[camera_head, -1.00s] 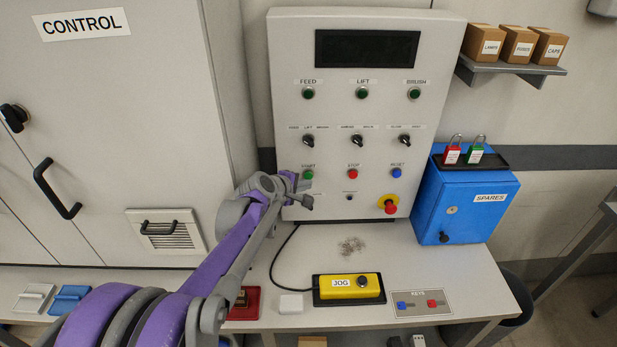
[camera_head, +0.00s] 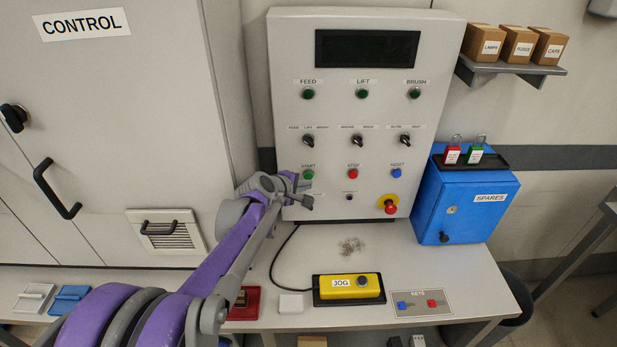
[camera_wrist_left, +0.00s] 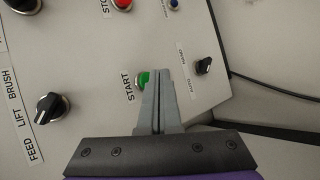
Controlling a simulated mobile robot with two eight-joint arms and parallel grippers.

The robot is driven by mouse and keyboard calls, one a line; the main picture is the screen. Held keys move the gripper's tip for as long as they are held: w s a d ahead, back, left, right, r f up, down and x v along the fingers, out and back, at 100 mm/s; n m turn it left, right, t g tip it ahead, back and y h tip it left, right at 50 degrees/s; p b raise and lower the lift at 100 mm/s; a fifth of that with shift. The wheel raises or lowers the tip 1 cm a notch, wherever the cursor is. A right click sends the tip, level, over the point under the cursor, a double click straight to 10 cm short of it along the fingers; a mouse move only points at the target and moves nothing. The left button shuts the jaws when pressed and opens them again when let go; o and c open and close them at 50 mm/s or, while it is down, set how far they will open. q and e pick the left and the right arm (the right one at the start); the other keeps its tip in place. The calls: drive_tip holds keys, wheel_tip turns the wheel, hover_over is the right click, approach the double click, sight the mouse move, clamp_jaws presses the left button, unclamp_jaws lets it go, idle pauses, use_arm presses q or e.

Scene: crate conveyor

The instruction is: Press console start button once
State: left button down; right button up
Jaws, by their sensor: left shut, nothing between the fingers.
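The green start button (camera_head: 308,174) is on the grey console (camera_head: 345,110), under the START label. It also shows in the left wrist view (camera_wrist_left: 143,78), partly hidden behind the fingertips. My left gripper (camera_head: 306,188) is shut and empty, with its fingertips close to the button; in the left wrist view the fingers (camera_wrist_left: 157,72) overlap the button's right side. I cannot tell whether they touch it. My right gripper is not in view.
The red stop button (camera_head: 353,174), blue reset button (camera_head: 396,173) and red emergency knob (camera_head: 390,207) sit to the right on the console. Selector knobs (camera_head: 358,141) are above. A yellow JOG box (camera_head: 340,288) lies on the table below.

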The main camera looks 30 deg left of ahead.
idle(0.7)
use_arm(q)
drive_tip(key=shift+w+a, duration=0.25)
drive_tip(key=shift+w, duration=0.15)
drive_tip(key=shift+w+a, duration=0.25)
drive_tip(key=shift+w, duration=0.1)
idle(0.6)
idle(0.4)
drive_tip(key=shift+s+d, duration=0.45)
drive_tip(key=shift+s, duration=0.3)
drive_tip(key=shift+s+d, duration=0.45)
drive_tip(key=shift+s, duration=0.25)
drive_tip(key=shift+s+d, duration=0.45)
drive_tip(key=shift+s, duration=0.3)
drive_tip(key=shift+s+d, duration=0.45)
drive_tip(key=shift+s, duration=0.25)
